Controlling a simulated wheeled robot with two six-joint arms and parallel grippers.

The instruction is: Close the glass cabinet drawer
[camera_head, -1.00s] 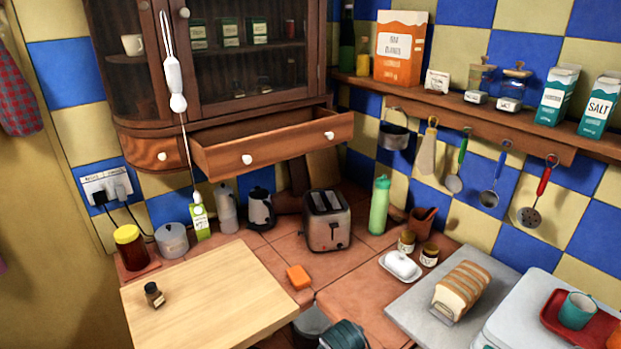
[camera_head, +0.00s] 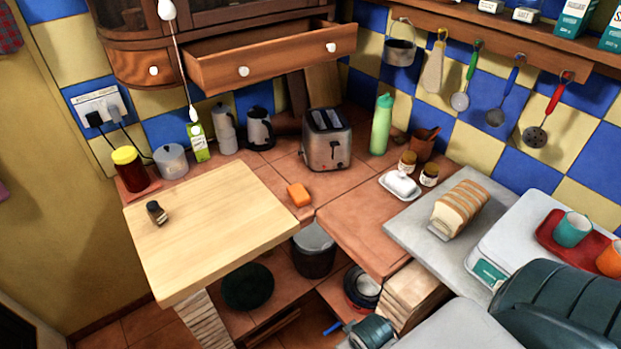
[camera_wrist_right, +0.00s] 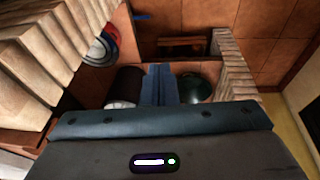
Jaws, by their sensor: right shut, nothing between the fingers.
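The glass cabinet (camera_head: 135,42) is dark wood and hangs at the top of the head view, mostly cut off by the top edge. Its wide drawer (camera_head: 285,60), with two white knobs, is pulled out, and its open top shows. A small left drawer (camera_head: 130,68) with one white knob sits flush. My right gripper (camera_wrist_right: 160,69) shows in the right wrist view with its two blue fingers together and empty. It is low, over the space under the counters, and the drawer is outside that view. My left gripper is in neither view.
A bin (camera_head: 314,252) stands in the gap between counters.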

